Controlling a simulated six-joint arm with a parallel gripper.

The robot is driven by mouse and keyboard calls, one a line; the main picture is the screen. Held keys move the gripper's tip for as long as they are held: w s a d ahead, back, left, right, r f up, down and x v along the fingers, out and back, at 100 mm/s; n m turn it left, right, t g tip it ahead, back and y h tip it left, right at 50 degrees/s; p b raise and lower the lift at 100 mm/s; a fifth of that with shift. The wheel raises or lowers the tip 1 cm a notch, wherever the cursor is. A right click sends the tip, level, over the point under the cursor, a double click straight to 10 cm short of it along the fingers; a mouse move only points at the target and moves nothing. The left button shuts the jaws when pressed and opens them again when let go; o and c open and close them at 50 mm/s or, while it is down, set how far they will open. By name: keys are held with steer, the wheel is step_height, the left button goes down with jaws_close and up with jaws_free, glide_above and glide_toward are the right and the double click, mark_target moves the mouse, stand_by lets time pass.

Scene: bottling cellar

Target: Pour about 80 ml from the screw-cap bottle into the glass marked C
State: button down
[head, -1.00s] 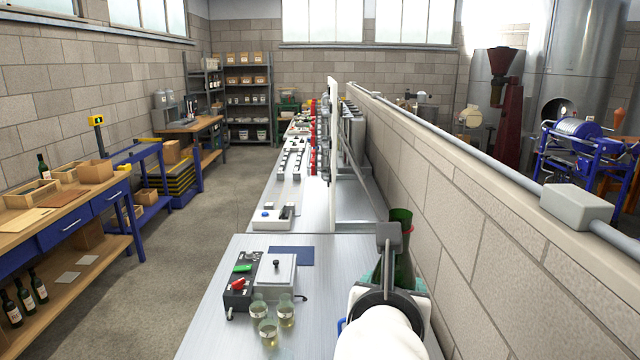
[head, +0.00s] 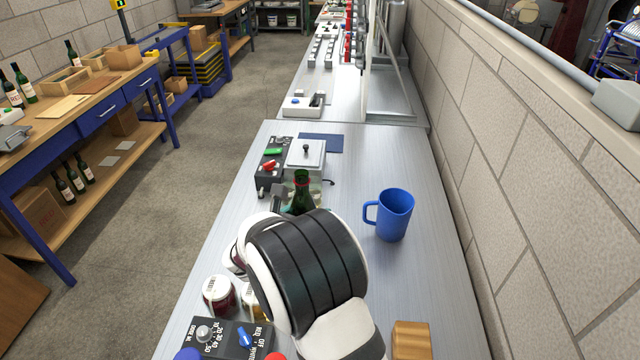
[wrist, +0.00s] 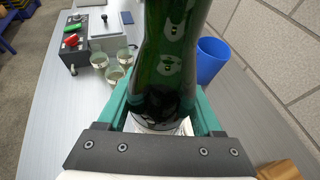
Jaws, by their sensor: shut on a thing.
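My gripper (wrist: 162,108) is shut on the green screw-cap bottle (wrist: 172,45), its teal fingers on either side of the glass. In the head view the bottle's neck (head: 301,181) with a red ring shows beyond my wrist, looking roughly upright; my arm hides its lower part. Three small glasses stand to the left of the bottle in the wrist view: a left one (wrist: 99,60), a right one (wrist: 124,57) and a nearer one (wrist: 115,76). They seem to hold pale liquid. I cannot read which is marked C. In the head view the bottle and arm mostly hide them.
A blue mug (head: 397,216) stands right of the bottle. A lidded metal box (head: 304,158) and a switch box (head: 267,168) stand beyond. Labelled jars (head: 218,292), a dial box (head: 228,337) and a wooden block (head: 411,341) are nearer. The wall (head: 540,190) bounds the right.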

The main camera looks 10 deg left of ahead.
steer(key=a+f, duration=0.5)
steer(key=f, duration=0.5)
steer(key=shift+s+a+f+n+y, duration=0.15)
steer(key=shift+s+a+n+y, duration=0.2)
steer(key=shift+s, duration=0.1)
steer(key=shift+r+m+g+y, duration=0.55)
steer(key=shift+r+g+y, duration=0.7)
steer(key=shift+r+g, duration=1.2)
steer(key=s+a+f+m+g+y, duration=0.1)
steer(key=s+f+g+y, duration=0.3)
steer(key=g, duration=0.4)
steer(key=shift+s+a+y+p, duration=0.2)
steer(key=shift+a+y+p, duration=0.3)
steer(key=shift+a, duration=0.35)
steer(key=shift+f+g, duration=0.2)
steer(key=shift+g, duration=0.05)
